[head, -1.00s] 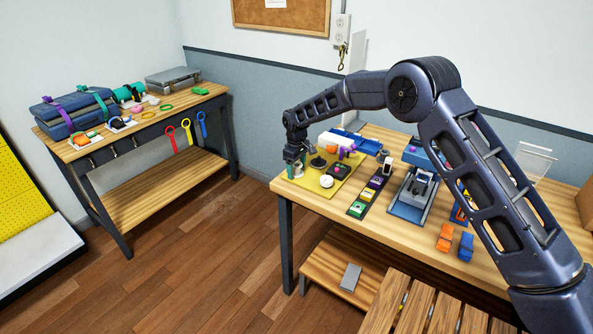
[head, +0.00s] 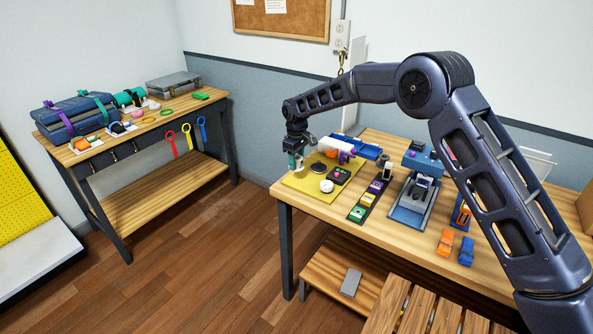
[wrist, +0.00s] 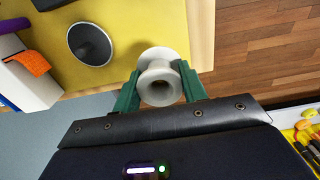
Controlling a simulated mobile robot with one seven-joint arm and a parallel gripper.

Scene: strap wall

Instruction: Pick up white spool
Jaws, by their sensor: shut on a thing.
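The white spool (wrist: 165,58) shows in the wrist view with its two flanges and hollow middle. My gripper (wrist: 160,88) is shut on it, with one green finger on each side. In the head view my gripper (head: 296,162) points down over the back left part of the yellow mat (head: 301,187), seemingly a little above it. The spool is small and mostly hidden by the fingers there.
A long dark tray (head: 368,200) with coloured pieces lies to the right. Open floor lies left of the table.

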